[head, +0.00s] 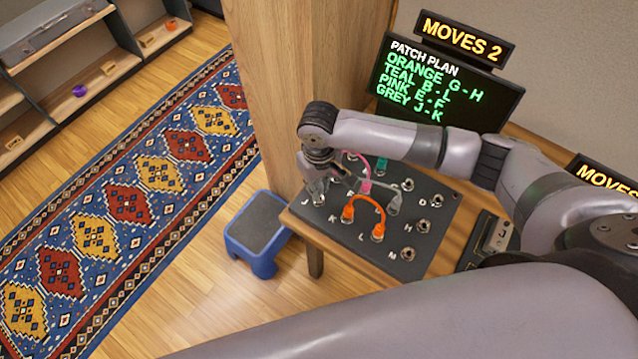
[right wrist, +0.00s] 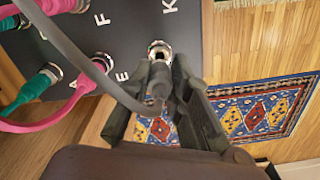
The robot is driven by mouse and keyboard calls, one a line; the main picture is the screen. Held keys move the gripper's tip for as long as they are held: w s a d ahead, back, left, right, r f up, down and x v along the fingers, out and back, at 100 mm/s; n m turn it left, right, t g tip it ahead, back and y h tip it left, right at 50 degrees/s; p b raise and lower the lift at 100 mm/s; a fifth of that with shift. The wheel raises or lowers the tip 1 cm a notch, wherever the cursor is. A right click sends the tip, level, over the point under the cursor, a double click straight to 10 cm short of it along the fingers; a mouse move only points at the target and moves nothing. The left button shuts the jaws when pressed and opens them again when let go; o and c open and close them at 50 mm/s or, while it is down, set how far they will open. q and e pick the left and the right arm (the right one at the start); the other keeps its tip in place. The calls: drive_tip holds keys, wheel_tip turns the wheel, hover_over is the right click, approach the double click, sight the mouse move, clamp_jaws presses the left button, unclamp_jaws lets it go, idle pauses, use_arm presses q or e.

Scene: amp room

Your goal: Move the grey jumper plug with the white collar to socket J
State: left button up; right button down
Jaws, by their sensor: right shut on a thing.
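The dark panel (head: 330,236) carries lettered sockets and coloured jumper cables. My right gripper (head: 319,180) is over its left corner, by the letter J. In the right wrist view, my right gripper (right wrist: 160,82) is shut on the grey jumper plug (right wrist: 158,88), whose grey cable (right wrist: 85,62) runs to the upper left. The plug is right at a silver socket (right wrist: 159,48) beside K; I cannot tell whether it is seated. I cannot make out its white collar. Another grey plug (head: 393,204) stands in the panel's middle. My left gripper is out of view.
An orange cable (head: 368,198) arches beside the gripper, with pink (head: 366,184) and teal (head: 382,165) plugs behind. A wooden post (head: 265,90) stands close by at left. A screen (head: 445,85) lists moves. A blue stool (head: 257,235) is below the table's edge.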

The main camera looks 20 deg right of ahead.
drive_tip(key=shift+f+b, duration=0.5)
drive_tip(key=shift+f, duration=0.9)
drive_tip(key=c, duration=1.4)
unclamp_jaws()
wheel_tip(320, 180, up, 12)
